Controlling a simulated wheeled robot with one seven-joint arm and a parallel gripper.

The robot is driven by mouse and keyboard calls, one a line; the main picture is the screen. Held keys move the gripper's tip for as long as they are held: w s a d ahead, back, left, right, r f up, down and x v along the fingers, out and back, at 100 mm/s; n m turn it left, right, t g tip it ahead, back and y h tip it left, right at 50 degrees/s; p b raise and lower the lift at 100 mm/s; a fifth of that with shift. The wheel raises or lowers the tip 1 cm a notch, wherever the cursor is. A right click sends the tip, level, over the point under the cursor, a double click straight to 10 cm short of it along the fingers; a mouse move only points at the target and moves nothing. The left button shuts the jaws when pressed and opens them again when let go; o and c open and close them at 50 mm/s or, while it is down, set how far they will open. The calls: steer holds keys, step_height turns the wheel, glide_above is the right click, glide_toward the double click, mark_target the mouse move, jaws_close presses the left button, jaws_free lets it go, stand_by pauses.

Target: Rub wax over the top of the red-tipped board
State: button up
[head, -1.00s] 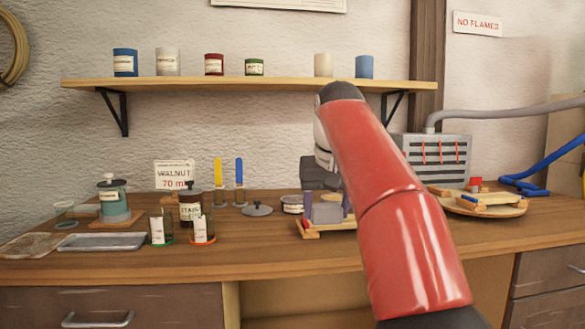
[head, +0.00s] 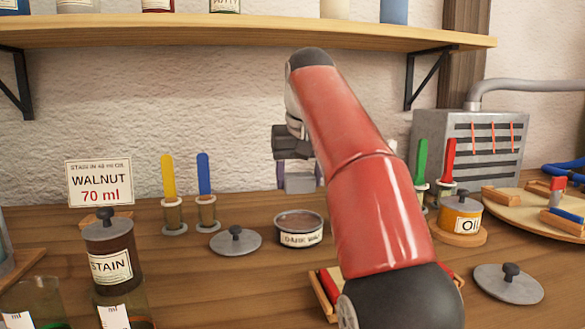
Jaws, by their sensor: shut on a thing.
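My gripper (head: 298,168) is shut on a grey block (head: 300,184) and holds it up near the back of the bench. The open tin of dark wax (head: 300,232) stands on the bench just below the block in the picture. The block looks clear of the tin. The red-tipped board (head: 329,287) shows only as a red piece in a wooden cradle (head: 322,298) at the front. My arm covers most of both, including the board's top.
A grey lid (head: 235,241) lies left of the tin. Yellow (head: 168,180) and blue (head: 204,178) sticks stand behind it. A stain jar (head: 110,255) is at left. An oil pot (head: 459,218), another lid (head: 508,284) and a round board (head: 530,212) are at right.

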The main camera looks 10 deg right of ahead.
mark_target(300, 193)
steer(key=shift+w+f, duration=0.1)
steer(key=shift+f, duration=0.05)
step_height(300, 193, down, 5)
steer(key=shift+r+b, duration=0.2)
steer(key=shift+b, duration=0.45)
steer(key=shift+f+b, duration=0.55)
steer(key=shift+b, duration=0.1)
steer(key=shift+f+b, duration=0.35)
steer(key=shift+f, duration=0.1)
stand_by(0.7)
step_height(300, 193, up, 3)
steer(key=p, duration=0.3)
steer(key=shift+r, duration=2)
